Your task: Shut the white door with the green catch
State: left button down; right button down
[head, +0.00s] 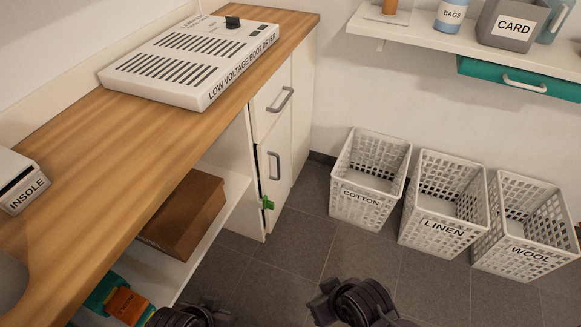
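The white door (282,172) is in the lower front of the cabinet under the wooden counter, below a white drawer. It has a grey bar handle (274,166). The green catch (267,203) sticks out at the door's left edge, low down. My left gripper (188,317) shows as a dark shape at the bottom edge, mostly cut off. My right gripper (345,301) is dark, at the bottom centre, apart from the door. The fingers of both are not clear.
A boot dryer (190,58) lies on the wooden counter (110,150). A brown box (183,215) sits on the open shelf left of the door. White baskets (368,178) stand along the wall to the right. Grey floor between is clear.

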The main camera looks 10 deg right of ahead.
aim_at(274, 151)
jog(key=i+l+u, duration=0.2)
jog(key=i+l, duration=0.5)
jog(key=i, duration=0.15)
